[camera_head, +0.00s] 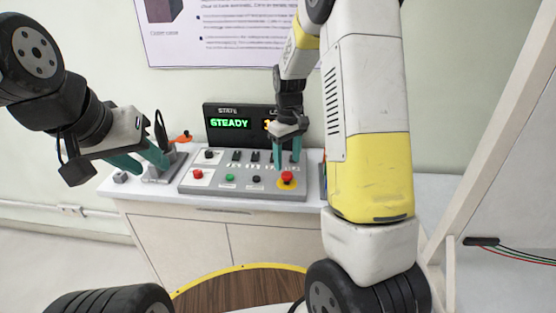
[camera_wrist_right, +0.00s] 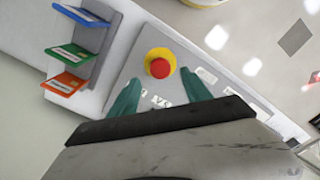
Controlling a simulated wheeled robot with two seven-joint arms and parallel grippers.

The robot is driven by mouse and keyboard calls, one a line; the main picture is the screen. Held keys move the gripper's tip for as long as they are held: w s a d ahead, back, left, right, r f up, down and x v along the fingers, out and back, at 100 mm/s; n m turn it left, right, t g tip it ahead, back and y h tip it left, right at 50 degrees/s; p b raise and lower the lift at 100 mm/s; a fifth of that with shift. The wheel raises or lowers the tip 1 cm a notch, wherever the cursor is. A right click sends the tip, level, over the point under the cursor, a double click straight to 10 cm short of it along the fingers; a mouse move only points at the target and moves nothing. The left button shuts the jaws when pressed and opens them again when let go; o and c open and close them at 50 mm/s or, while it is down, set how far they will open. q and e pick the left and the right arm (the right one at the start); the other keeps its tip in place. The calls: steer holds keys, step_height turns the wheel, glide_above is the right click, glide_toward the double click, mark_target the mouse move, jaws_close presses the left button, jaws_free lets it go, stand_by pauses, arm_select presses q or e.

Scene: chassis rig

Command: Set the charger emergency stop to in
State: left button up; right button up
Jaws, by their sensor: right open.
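The emergency stop is a red mushroom button (camera_head: 287,176) on a yellow ring, at the front right of the grey sloped control panel (camera_head: 210,186). In the right wrist view the red button (camera_wrist_right: 160,68) shows between and beyond the fingertips. I cannot tell whether it is pressed in. My right gripper (camera_head: 287,160) is open and empty, its teal fingers pointing down just above and behind the button. It also shows in the right wrist view (camera_wrist_right: 163,88). My left gripper (camera_head: 152,167) is open and empty, left of the panel.
A display (camera_head: 238,123) reading STEADY stands behind the panel. Another red button (camera_head: 197,174), a green button (camera_head: 230,178) and black switches share the panel. A rack with blue, green and orange cards (camera_wrist_right: 80,55) stands beside it. A grey stand (camera_head: 165,168) is near my left gripper.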

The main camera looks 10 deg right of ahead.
mark_target(287, 173)
steer(key=shift+f, duration=2.4)
steer(key=shift+c, duration=0.3)
jaws_close()
